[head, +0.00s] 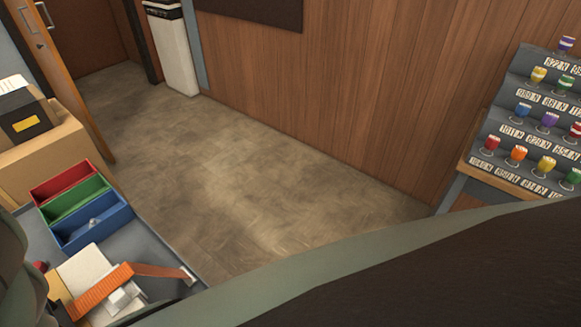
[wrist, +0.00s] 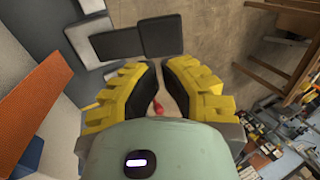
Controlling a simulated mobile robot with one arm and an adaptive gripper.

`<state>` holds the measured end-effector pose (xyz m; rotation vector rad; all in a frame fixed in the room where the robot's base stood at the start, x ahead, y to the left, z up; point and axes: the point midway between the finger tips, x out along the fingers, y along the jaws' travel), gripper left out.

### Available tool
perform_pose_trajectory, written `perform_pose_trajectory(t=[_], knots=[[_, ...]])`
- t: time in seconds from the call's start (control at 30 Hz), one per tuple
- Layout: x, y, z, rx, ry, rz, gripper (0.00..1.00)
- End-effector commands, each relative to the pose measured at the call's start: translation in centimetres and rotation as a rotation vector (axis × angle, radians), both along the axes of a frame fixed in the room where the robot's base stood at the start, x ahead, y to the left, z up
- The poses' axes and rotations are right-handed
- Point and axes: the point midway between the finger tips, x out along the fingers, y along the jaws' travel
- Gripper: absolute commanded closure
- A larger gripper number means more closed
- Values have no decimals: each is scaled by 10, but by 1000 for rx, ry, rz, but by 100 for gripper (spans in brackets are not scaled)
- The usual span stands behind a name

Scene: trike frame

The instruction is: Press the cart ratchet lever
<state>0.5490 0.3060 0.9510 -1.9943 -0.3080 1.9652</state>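The cart (head: 150,245) is at lower left in the head view, with a grey top. I cannot make out which part is the ratchet lever. An orange bar (head: 103,291) lies near its front, and a darker orange strip (head: 158,271) runs right from it to a pale end piece. A small red piece (head: 40,267) shows at the far left edge. In the wrist view my gripper (wrist: 160,68) has two yellow fingers with dark pads, a narrow gap between them. A small red thing (wrist: 157,106) shows in that gap; I cannot tell whether it is touched.
Red, green and blue bins (head: 92,222) sit on the cart, the blue one holding a small light object. A cardboard box (head: 45,150) stands behind. A rack of coloured knobs (head: 530,120) is at right. The floor (head: 240,190) between is clear. My own arm fills the foreground.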

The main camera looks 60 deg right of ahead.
Motion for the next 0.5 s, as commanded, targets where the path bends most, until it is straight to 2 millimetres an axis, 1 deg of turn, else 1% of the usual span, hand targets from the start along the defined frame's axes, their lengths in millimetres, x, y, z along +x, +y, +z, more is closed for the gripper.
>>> perform_pose_trajectory(t=[0.2,0.5], knots=[[-1,6,-16,-5,3,1,100],[0,13,-32,-3,2,1,100]])
